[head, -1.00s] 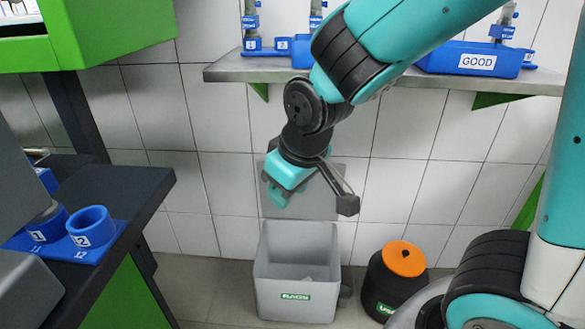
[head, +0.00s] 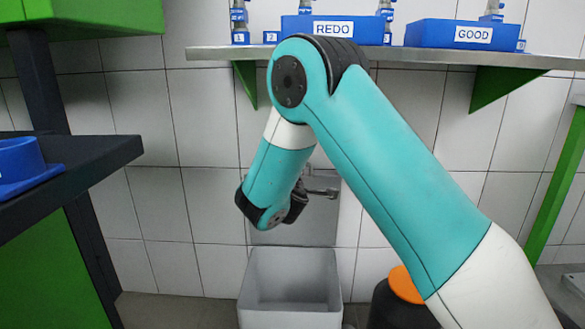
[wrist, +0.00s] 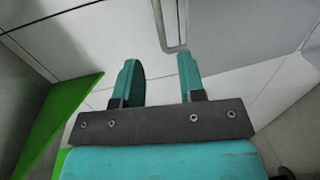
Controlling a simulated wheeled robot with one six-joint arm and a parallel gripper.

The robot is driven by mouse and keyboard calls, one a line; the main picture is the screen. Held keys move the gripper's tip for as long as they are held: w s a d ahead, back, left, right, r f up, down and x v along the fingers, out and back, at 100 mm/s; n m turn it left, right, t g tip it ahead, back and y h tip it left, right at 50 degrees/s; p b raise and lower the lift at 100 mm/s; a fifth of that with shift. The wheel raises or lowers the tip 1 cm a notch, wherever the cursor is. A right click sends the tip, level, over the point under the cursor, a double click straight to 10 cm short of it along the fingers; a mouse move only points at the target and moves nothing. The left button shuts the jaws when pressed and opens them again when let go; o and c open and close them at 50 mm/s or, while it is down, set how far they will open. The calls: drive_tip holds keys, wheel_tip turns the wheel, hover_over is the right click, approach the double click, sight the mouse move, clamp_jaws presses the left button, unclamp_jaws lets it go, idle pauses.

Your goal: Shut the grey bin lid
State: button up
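The grey bin (head: 290,319) stands on the floor against the tiled wall, open at the top, in the head view. Its lid (head: 322,228) stands upright behind the opening, partly hidden by my arm. My gripper (wrist: 158,65) shows in the wrist view with its two teal fingers apart and nothing between them. A pale U-shaped bar (wrist: 173,46), which looks like a handle, lies just beyond the fingertips, close to the right finger. Whether they touch, I cannot tell. In the head view my wrist is in front of the lid and the fingers are hidden.
A black bin with an orange lid (head: 404,285) stands right of the grey bin, partly behind my arm. A shelf (head: 215,53) with blue REDO (head: 333,27) and GOOD (head: 472,35) boxes is above. A dark bench (head: 95,160) is at left.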

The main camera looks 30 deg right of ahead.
drive_tip(key=b+x, duration=0.1)
drive_tip(key=x, duration=1)
drive_tip(key=shift+b, duration=0.3)
clamp_jaws()
